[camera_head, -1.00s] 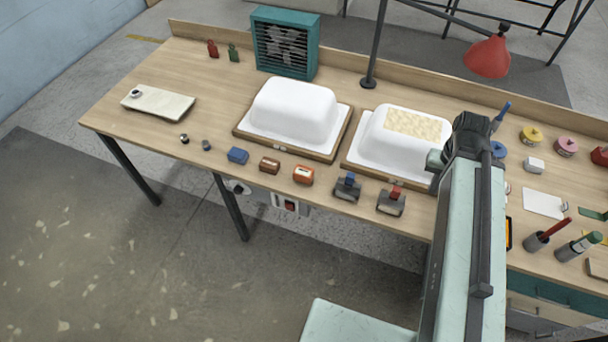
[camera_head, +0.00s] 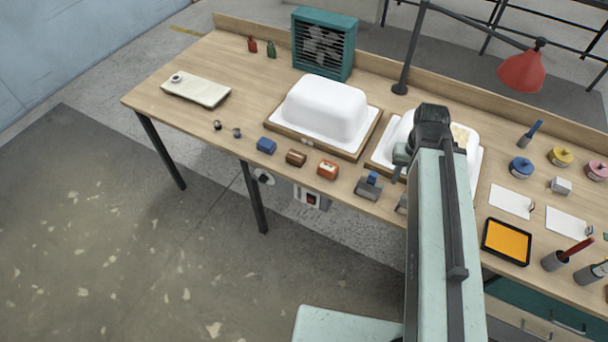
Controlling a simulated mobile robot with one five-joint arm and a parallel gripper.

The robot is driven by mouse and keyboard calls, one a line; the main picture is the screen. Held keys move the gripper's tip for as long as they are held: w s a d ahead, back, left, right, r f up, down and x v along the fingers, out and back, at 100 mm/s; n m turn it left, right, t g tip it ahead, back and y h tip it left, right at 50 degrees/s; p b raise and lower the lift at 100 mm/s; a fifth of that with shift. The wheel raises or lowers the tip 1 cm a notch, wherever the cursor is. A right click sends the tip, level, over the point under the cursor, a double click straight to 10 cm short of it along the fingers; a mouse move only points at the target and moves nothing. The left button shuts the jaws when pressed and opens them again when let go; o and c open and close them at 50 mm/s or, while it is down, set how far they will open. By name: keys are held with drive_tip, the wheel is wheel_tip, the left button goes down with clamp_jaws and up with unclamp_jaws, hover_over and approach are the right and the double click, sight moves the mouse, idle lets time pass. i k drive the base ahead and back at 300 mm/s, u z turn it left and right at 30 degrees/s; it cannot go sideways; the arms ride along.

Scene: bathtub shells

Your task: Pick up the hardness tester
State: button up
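I cannot tell for sure which item is the hardness tester. In the row of small devices along the bench's front edge are a blue one (camera_head: 266,146), a brown one (camera_head: 296,158), an orange one with a pale top (camera_head: 328,170) and a grey one with a blue knob (camera_head: 368,188). Another grey one is mostly hidden behind my arm. My arm rises at right of centre. A small pale and dark part at its end (camera_head: 401,160) shows over the right shell's near-left corner, right of the row. Its fingers cannot be made out, and nothing held is visible.
Two white tub shells, left (camera_head: 326,106) and right (camera_head: 398,128), sit on wooden boards. A teal fan (camera_head: 324,44), a red lamp (camera_head: 522,70), a pale slab (camera_head: 196,89) and an orange-faced tablet (camera_head: 506,241) are on the wooden bench (camera_head: 255,85). Floor at left is clear.

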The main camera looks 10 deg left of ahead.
sight(326, 168)
drive_tip(key=u, duration=3.1)
drive_tip(key=k, duration=0.85)
drive_tip(key=z, duration=0.65)
drive_tip(key=i, duration=1)
